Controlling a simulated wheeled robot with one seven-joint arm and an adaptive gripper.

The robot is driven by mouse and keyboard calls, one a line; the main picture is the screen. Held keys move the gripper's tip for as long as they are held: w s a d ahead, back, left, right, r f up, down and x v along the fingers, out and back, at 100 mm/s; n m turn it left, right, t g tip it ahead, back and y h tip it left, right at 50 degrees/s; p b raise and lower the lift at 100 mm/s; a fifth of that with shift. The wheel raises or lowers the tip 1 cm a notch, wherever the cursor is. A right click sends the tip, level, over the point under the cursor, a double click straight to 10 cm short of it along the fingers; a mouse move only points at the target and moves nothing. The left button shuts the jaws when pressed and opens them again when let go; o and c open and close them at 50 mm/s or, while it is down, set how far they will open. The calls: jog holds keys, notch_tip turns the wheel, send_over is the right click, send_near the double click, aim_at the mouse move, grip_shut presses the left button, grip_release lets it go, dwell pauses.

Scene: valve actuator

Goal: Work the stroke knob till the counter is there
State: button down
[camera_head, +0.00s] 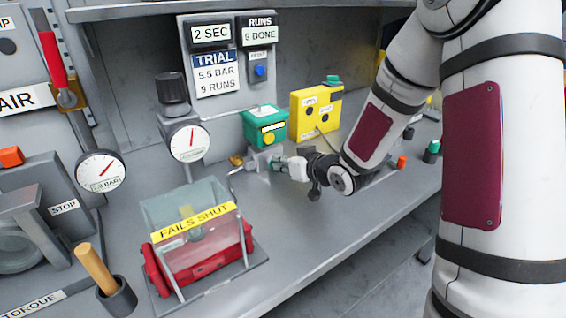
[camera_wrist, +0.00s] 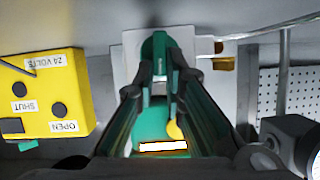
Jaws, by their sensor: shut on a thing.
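My gripper (camera_head: 284,168) reaches in from the right to the metal block under the green box (camera_head: 262,124). In the wrist view its fingers (camera_wrist: 160,82) are closed on a small green knob (camera_wrist: 160,50), which stands out from a pale plate (camera_wrist: 127,62). I take this to be the stroke knob; no label on it is readable. In the head view the fingers mostly hide it. The counter (camera_head: 259,32), headed RUNS, reads 9 DONE. The trial card (camera_head: 216,75) reads 5.5 BAR, 9 RUNS.
A yellow box (camera_head: 314,112) stands right of the green box; the wrist view shows its SHUT and OPEN labels. Two gauges, one in the middle (camera_head: 188,142) and one at left (camera_head: 100,171), stand nearby. A clear-covered red actuator (camera_head: 200,245) marked FAILS SHUT stands in front.

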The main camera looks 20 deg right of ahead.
jog(key=shift+a+n+b, duration=0.1)
jog(key=shift+n+b, duration=0.3)
jog(key=shift+b, duration=0.1)
jog(key=shift+h, duration=0.3)
jog(key=c, duration=1.7)
grip_release()
jog(key=shift+o, duration=0.2)
jog(key=v, duration=0.7)
jog(key=shift+s, duration=0.3)
jog(key=shift+r, duration=0.1)
